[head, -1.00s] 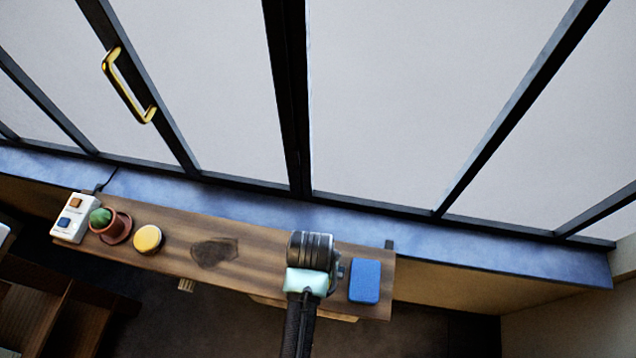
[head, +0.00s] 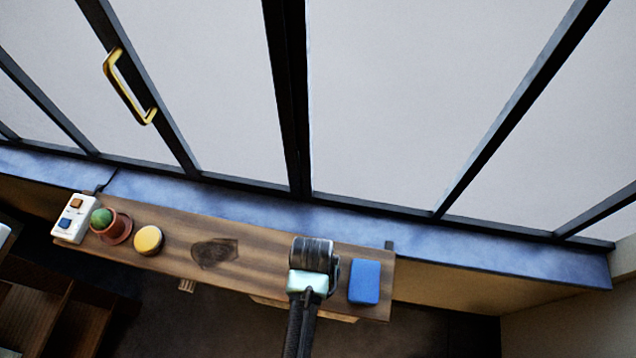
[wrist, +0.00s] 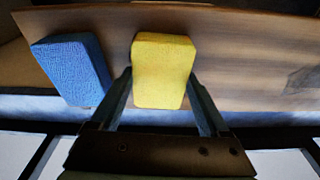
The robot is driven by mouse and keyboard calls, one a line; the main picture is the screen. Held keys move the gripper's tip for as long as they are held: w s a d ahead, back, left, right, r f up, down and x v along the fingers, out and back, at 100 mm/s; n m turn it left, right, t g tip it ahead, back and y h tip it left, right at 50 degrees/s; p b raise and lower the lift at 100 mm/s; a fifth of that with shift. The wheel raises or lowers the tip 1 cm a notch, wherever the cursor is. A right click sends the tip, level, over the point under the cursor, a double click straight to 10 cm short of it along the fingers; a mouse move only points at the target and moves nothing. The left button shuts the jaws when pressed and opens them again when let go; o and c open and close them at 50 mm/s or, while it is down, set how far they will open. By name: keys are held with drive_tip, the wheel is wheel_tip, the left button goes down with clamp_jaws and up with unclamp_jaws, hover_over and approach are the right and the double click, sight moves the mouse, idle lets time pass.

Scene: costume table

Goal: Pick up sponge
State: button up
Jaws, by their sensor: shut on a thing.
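A yellow sponge (wrist: 163,58) is in the middle of the wrist view, with a finger of my gripper (wrist: 160,78) against each side. My gripper is shut on it. In the head view my gripper (head: 316,266) is over the right part of the wooden table and hides the yellow sponge. A blue sponge (head: 364,282) lies just right of my gripper on the table. It also shows in the wrist view (wrist: 74,68), left of the yellow one and close to the left finger.
The wooden table (head: 265,255) also holds a round yellow-topped thing (head: 149,240), a potted cactus (head: 108,222) and a white box with two buttons (head: 73,218), all at its left end. A dark patch marks its middle. Tall framed panes stand behind a blue ledge (head: 480,253).

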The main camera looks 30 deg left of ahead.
wheel_tip(320, 180, up, 10)
idle(0.6)
